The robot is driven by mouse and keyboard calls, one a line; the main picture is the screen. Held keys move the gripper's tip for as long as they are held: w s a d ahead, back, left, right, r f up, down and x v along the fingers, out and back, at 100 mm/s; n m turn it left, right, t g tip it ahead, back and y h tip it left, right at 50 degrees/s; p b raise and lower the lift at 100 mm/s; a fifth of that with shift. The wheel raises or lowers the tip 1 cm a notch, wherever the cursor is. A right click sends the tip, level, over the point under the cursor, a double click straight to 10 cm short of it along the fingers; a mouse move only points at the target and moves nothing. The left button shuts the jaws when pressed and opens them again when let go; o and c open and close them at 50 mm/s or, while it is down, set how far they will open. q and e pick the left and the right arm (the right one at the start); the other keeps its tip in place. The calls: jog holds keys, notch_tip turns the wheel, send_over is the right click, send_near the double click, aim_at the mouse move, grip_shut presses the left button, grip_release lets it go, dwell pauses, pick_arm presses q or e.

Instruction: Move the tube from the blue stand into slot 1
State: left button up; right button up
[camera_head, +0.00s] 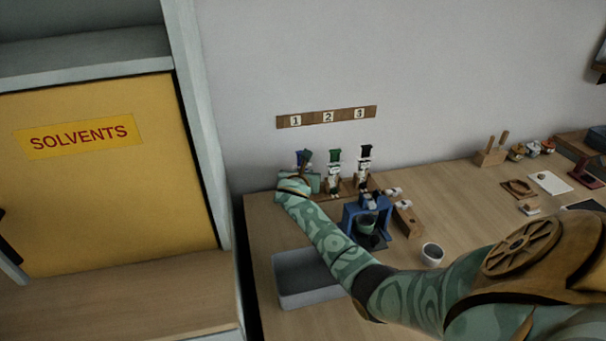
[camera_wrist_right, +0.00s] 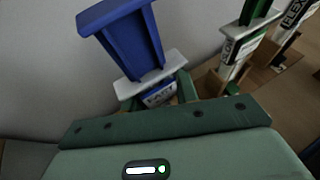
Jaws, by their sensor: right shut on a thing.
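The tube (camera_wrist_right: 128,38) has a blue top, a pale flange and a printed label. Its blue top also shows in the head view (camera_head: 303,157), below the number 1 sign (camera_head: 295,120). My right gripper (camera_head: 303,177) is shut on the tube below its flange, at the left end of the wooden rack (camera_head: 347,187). The gripper hides the tube's lower end and slot 1, so I cannot tell whether the tube is in the slot. The blue stand (camera_head: 353,214) is in front of the rack, with a greenish cup in it and no tube visible. My left gripper is not in view.
A green-topped tube (camera_head: 334,157) and a black-topped tube (camera_head: 365,153) stand in the rack right of my gripper. A grey bin (camera_head: 300,293) lies below my right forearm. A white cup (camera_head: 432,254) and a wooden block (camera_head: 407,220) are right of the stand.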

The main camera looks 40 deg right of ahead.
jog(key=shift+f, duration=0.1)
dwell(0.3)
jog(key=o, duration=1)
jog(key=shift+o, duration=0.2)
jog(key=shift+f, duration=0.2)
jog(key=shift+o, duration=0.6)
